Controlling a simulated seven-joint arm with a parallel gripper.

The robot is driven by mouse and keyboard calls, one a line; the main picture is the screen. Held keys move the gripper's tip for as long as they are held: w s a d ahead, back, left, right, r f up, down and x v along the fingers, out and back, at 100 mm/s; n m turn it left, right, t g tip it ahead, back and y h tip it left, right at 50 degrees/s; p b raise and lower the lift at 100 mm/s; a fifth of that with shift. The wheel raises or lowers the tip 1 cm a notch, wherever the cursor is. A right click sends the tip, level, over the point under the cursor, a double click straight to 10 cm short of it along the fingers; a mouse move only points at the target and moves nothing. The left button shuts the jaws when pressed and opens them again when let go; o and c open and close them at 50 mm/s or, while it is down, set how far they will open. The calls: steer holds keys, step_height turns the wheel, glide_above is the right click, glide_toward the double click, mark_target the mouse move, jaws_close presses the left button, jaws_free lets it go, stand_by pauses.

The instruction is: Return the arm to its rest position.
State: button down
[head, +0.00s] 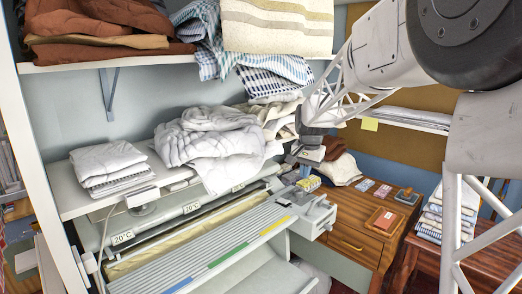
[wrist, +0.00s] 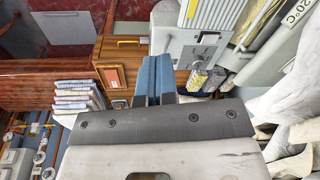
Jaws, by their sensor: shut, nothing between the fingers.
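My gripper (head: 304,171) hangs at the right end of the rotary ironer (head: 215,250), just above a small yellow-and-white block (head: 308,184). In the wrist view my gripper's blue fingers (wrist: 153,75) are together with nothing between them. The yellow block (wrist: 198,77) lies to their right in that view, apart from them. My arm comes in from the upper right of the head view and reaches down to the ironer's end. Whether the fingers touch anything below is hard to tell in the head view.
A shelf with white crumpled linen (head: 212,145) and folded cloths (head: 107,163) lies behind the ironer. An upper shelf with cloths (head: 278,25) is above, close to the arm. A wooden drawer cabinet (head: 352,245) and a stack of folded cloths (head: 450,212) stand at right.

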steer(key=s+d+r+n, duration=0.1)
steer(key=s+r, duration=0.1)
steer(key=s, duration=1.1)
steer(key=s+d+r+n, duration=0.2)
steer(key=s, duration=1)
steer(key=s+f+n, duration=0.1)
steer(key=s+f, duration=0.2)
steer(key=s, duration=0.8)
steer(key=s+d+f+n+t, duration=0.1)
steer(key=s+f, duration=0.3)
steer(key=s, duration=0.7)
steer(key=shift+s+n+h, duration=0.3)
steer(key=shift+w, duration=0.15)
